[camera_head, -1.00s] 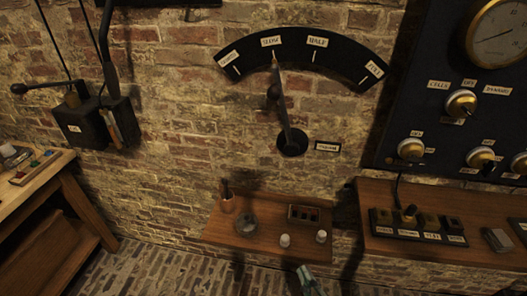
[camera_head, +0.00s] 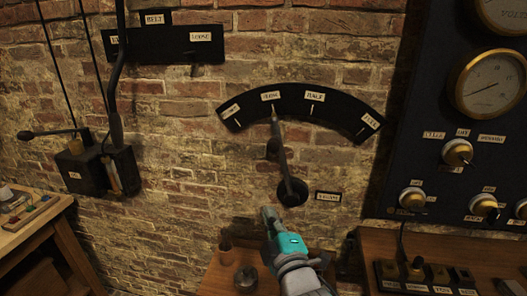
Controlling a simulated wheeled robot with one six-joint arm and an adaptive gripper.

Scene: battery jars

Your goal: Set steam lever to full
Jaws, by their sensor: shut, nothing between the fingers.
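The steam lever (camera_head: 281,158) is a dark arm on a round pivot hub (camera_head: 292,191) on the brick wall. Its pointed tip is at the SLOW label (camera_head: 270,96) of the black curved scale (camera_head: 290,104). The HALF label (camera_head: 315,96) and the FULL label (camera_head: 370,121) lie further right on the scale. A knob sits partway along the lever. My gripper (camera_head: 267,212) is shut and empty, just below and left of the pivot hub in the picture. It looks apart from the lever, but the depth gap is hard to judge.
A black gauge panel (camera_head: 430,130) with knobs stands at right. A black lever box (camera_head: 85,170) is at left. The wall around the scale is clear.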

